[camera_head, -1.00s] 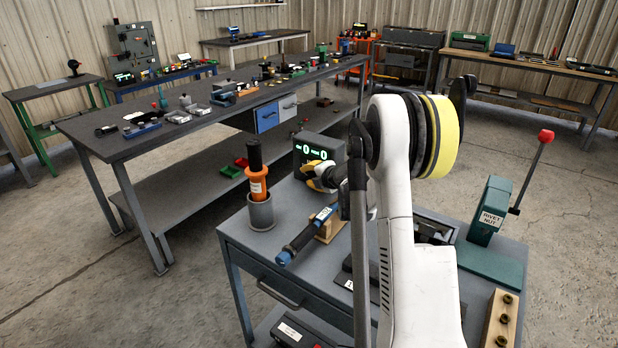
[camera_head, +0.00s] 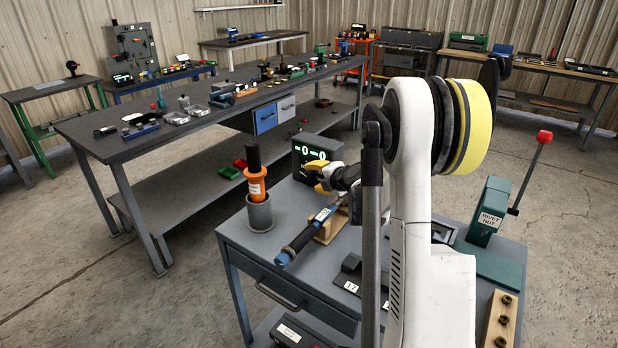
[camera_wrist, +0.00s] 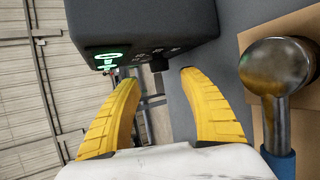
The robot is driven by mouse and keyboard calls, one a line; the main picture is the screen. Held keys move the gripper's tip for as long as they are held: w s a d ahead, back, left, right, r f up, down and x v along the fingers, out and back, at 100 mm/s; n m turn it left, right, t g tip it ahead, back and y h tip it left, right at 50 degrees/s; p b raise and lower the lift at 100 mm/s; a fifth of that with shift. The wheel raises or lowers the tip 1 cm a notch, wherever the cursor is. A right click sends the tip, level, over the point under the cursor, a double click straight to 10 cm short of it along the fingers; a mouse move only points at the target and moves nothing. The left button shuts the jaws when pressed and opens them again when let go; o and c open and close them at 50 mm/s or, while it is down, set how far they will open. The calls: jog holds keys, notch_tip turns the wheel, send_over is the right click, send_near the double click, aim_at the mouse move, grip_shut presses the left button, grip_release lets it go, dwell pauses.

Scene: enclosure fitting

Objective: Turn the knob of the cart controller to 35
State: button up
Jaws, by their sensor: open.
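The cart controller (camera_head: 322,143) is a dark box with a lit green display, standing at the back of the cart. I cannot read its digits surely. In the wrist view the controller (camera_wrist: 150,22) hangs at the top, with green display and small dark parts along its face. A dark piece (camera_wrist: 159,62) sticking out between my fingers may be the knob; I cannot tell surely. My gripper (camera_head: 322,178) has yellow fingers and is just in front of the controller. In the wrist view my gripper (camera_wrist: 157,78) is open, with a gap between its fingertips and nothing clearly held.
A blue-and-black wrench (camera_head: 308,238) rests on a wooden block (camera_head: 331,226) close to my gripper. A green rivet nut press (camera_head: 488,212) stands at the right.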

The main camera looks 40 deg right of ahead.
jog(key=v, duration=0.6)
jog(key=shift+s+r, duration=0.15)
jog(key=shift+s, duration=0.1)
jog(key=shift+w, duration=0.1)
jog(key=n+g+h+p, duration=0.1)
jog(key=n+g+p, duration=0.1)
jog(key=g+p, duration=0.45)
send_near(308, 175)
jog(key=b+x, duration=0.4)
jog(key=x, duration=0.6)
jog(key=shift+w, duration=0.25)
grip_shut()
